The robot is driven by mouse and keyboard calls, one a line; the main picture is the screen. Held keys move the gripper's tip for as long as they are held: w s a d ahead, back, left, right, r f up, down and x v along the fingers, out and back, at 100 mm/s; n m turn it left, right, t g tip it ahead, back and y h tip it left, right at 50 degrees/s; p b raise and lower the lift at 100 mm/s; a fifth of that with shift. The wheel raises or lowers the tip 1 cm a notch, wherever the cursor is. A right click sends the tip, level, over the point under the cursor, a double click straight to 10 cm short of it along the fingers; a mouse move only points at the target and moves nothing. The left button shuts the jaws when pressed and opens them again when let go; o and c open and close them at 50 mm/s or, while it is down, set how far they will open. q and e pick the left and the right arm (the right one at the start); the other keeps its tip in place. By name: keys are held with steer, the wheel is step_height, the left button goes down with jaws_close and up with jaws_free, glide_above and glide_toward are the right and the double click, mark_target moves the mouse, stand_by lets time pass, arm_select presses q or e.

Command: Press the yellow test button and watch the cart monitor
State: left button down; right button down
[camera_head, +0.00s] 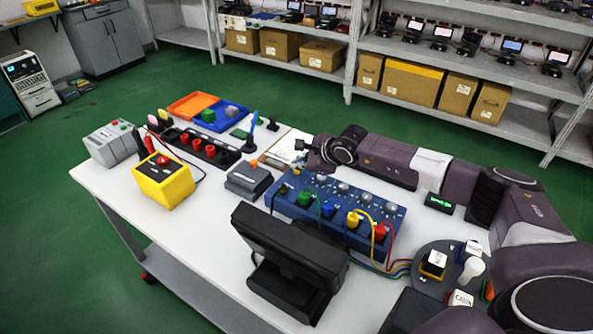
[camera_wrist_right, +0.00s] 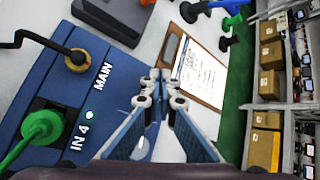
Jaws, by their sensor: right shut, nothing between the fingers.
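A black cart monitor (camera_head: 290,255) stands at the table's front, seen from behind, so its screen is hidden. A yellow-sided button with a pale top (camera_head: 433,263) sits on a round grey plate (camera_head: 418,277) at the right; I cannot tell whether it is the test button. A yellow box (camera_head: 160,188) with a red button (camera_head: 163,161) stands at the left. My right gripper (camera_head: 303,155) is shut and empty above the far edge of the blue panel (camera_head: 335,208), near the clipboard. It also shows in the right wrist view (camera_wrist_right: 160,78). My left gripper is out of view.
The clipboard (camera_wrist_right: 203,70) lies beyond the panel. Coloured cables run from panel to plate. A grey block (camera_head: 248,180), a black strip with red knobs (camera_head: 195,148), and orange and blue trays (camera_head: 221,117) stand nearby. The white tabletop (camera_head: 200,250) is clear at front left.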

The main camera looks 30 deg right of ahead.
mark_target(298, 171)
steer(key=shift+f+b, duration=0.35)
steer(key=shift+f, duration=0.05)
steer(key=shift+r, duration=0.15)
stand_by(0.5)
steer(key=shift+r+p, duration=0.35)
steer(key=shift+r, duration=0.45)
steer(key=shift+r+p, duration=1.2)
steer(key=shift+r, duration=1.3)
steer(key=shift+s+f, duration=0.1)
